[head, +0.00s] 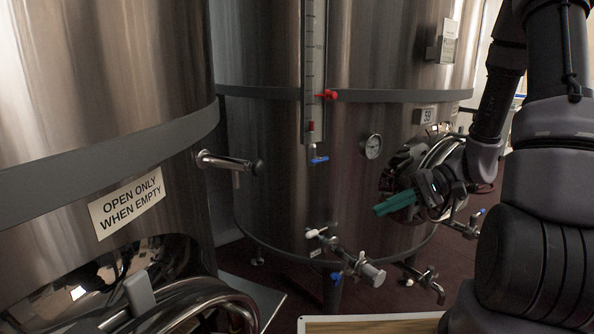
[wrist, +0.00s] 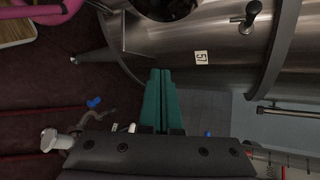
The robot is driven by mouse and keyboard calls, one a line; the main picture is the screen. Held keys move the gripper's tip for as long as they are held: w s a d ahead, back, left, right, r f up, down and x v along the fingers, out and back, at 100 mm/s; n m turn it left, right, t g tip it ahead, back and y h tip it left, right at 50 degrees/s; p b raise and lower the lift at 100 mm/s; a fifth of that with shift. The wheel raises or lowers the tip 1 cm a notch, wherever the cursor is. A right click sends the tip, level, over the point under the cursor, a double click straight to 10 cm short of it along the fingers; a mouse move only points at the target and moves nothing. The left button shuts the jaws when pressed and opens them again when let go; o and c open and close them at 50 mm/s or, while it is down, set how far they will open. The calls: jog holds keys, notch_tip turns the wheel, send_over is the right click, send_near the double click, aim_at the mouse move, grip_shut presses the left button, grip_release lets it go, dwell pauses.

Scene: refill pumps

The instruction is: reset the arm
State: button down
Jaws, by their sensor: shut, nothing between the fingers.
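My gripper (head: 378,209) has green fingers and is at the right of the head view, in front of the large steel tank (head: 350,130). In the wrist view the green fingers (wrist: 160,72) lie side by side, shut with nothing between them. My dark arm comes down from the upper right of the head view to the gripper. The gripper hides part of the tank's round hatch (head: 440,157).
A second tank with an "OPEN ONLY WHEN EMPTY" sign (head: 127,203) stands close on the left. A steel pipe (head: 228,163) juts from it. Valves (head: 345,259) stick out low on the middle tank, below my gripper. A wood-topped surface (head: 370,325) shows at the bottom edge.

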jog(key=s+d+r+t+h, duration=0.1)
jog(key=s+r+t+h, duration=0.1)
jog(key=r, duration=0.5)
jog(key=s+d+r+m+t+h, duration=0.1)
jog(key=s+d+r+t+h, duration=0.1)
jog(key=r+h, duration=0.3)
jog(key=s+d+r+t+h, duration=0.1)
jog(key=r+t+h, duration=0.3)
jog(key=r, duration=0.7)
jog(key=shift+s+d+m, duration=0.3)
jog(key=shift+s, duration=0.35)
